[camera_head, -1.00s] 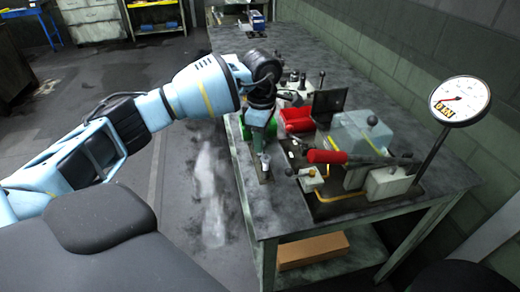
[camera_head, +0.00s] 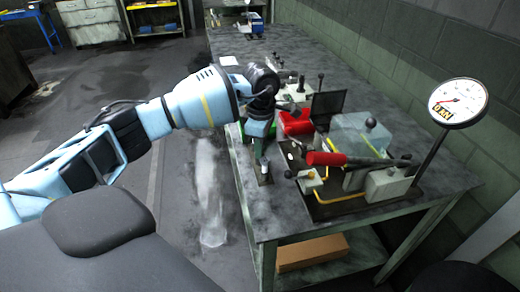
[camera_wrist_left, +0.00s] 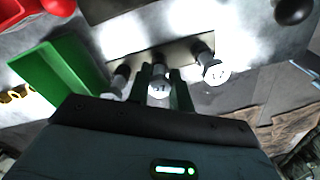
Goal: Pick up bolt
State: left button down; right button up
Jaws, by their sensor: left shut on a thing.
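Several silver hex-head bolts stand upright in a dark strip (camera_wrist_left: 185,52) in the left wrist view. One bolt (camera_wrist_left: 158,88) is between the fingers of my left gripper (camera_wrist_left: 160,84), which is shut on it. A second bolt (camera_wrist_left: 119,82) is just left of the fingers, and a third bolt (camera_wrist_left: 215,72) is to the right. In the head view my left gripper (camera_head: 261,150) points down over the strip (camera_head: 265,179) near the bench's left edge. The gripped bolt's lower part is hidden. My right gripper is not in view.
A green bin (camera_wrist_left: 62,72) is beside the strip, and a red bin (camera_head: 297,122) lies behind on the bench (camera_head: 300,222). A red-handled device (camera_head: 340,159) and a dial gauge (camera_head: 459,103) stand to the right. The front bench corner is bare.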

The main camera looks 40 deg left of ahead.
pick_arm(q)
jog(key=shift+r, duration=0.15)
jog(key=shift+r, duration=0.5)
notch_tip(320, 180, up, 2)
jog(key=shift+r, duration=0.1)
jog(key=s+d+r, duration=0.1)
jog(key=s+d, duration=0.1)
jog(key=s, duration=1.4)
jog(key=shift+d+r+b, duration=0.2)
jog(key=shift+r+b, duration=0.05)
jog(key=shift+b, duration=0.2)
